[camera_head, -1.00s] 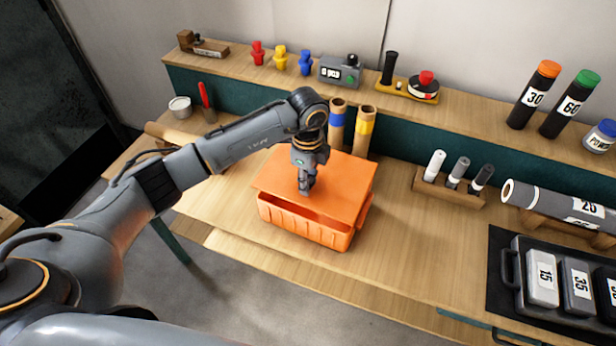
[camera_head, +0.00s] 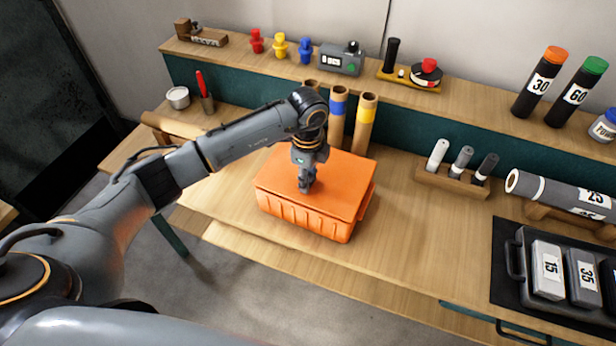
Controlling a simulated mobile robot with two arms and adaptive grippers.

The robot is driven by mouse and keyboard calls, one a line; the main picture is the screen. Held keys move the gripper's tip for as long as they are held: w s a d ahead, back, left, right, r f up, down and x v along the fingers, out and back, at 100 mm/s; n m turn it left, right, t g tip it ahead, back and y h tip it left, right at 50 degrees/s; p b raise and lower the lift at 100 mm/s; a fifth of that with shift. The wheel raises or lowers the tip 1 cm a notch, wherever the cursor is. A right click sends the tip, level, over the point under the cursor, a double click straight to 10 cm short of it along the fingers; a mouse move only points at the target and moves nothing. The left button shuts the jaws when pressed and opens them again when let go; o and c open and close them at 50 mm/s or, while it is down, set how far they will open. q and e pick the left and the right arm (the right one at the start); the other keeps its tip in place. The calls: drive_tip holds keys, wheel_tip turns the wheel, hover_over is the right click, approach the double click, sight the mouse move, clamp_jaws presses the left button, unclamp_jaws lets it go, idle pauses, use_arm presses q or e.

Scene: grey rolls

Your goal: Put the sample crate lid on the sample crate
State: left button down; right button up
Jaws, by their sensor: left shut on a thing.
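The orange sample crate (camera_head: 305,222) stands on the wooden bench in the middle of the view. The flat orange sample crate lid (camera_head: 343,184) lies over its top, level and nearly lined up with it. A bit of the crate shows past the lid at the right side. My left gripper (camera_head: 305,187) points down at the lid's middle and is shut on it; the grip itself is small and partly hidden by the gripper. I cannot tell whether the lid is fully seated. My right gripper is not in view.
Cardboard tubes (camera_head: 363,122) stand just behind the crate. A wooden rack (camera_head: 452,186) with several small tubes is to the right, and a black tray (camera_head: 498,284) with a case lies farther right. The bench between crate and tray is clear.

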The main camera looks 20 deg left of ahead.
use_arm(q)
drive_tip(key=shift+f, duration=0.45)
idle(0.6)
idle(0.4)
drive_tip(key=c, duration=1)
unclamp_jaws()
drive_tip(key=shift+o, duration=0.2)
drive_tip(key=shift+r, duration=0.15)
wheel_tip(320, 180, up, 12)
